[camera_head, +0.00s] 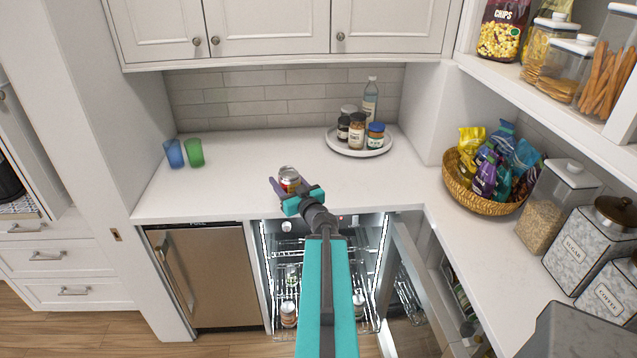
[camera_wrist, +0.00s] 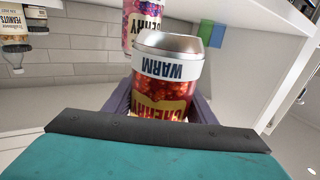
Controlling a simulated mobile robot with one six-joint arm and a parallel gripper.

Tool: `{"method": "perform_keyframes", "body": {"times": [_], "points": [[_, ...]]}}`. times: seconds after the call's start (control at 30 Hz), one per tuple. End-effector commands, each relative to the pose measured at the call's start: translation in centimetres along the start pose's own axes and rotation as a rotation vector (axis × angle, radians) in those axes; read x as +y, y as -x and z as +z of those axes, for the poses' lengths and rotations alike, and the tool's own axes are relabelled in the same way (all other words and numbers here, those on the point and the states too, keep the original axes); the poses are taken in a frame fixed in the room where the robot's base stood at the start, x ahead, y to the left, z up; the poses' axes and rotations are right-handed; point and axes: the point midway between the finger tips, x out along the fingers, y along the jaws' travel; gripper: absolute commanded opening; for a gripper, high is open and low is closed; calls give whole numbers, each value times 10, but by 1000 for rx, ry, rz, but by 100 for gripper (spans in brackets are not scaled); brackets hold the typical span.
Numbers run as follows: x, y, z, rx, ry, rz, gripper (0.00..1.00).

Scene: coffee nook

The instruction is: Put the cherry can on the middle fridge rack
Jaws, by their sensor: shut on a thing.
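The cherry can (camera_wrist: 170,85) is between my gripper's purple fingers, with a red cherry label, a white WARM band and a silver end. Its lettering is upside down in the wrist view. In the head view, my gripper (camera_head: 290,185) is shut on a can over the front of the counter, above the fridge opening. The fridge stands open below, lit inside, with wire racks (camera_head: 290,246). My arm hides much of its middle, so the middle rack shows only in part. Several cans, including one at lower left (camera_head: 288,312), stand inside.
A pink can (camera_wrist: 143,22) shows behind the held can. The fridge door (camera_head: 415,275) is swung open to the right. Blue (camera_head: 174,153) and green (camera_head: 195,152) cups and a tray of jars (camera_head: 345,147) stand on the counter. A snack basket (camera_head: 459,182) is right.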

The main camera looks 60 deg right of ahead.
Motion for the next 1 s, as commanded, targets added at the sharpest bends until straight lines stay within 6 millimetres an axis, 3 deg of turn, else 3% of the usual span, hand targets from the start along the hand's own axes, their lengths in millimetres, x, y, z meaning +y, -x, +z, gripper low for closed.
{"method": "perform_keyframes", "body": {"times": [0.03,0.2,0.47,0.77,1.0], "points": [[-20,-6,2,3,0,-45,11],[-84,-19,5,2,0,-191,11],[-183,-24,12,2,0,-419,11],[-296,-10,26,1,0,-687,11],[-382,16,42,1,-1,-909,11]]}}
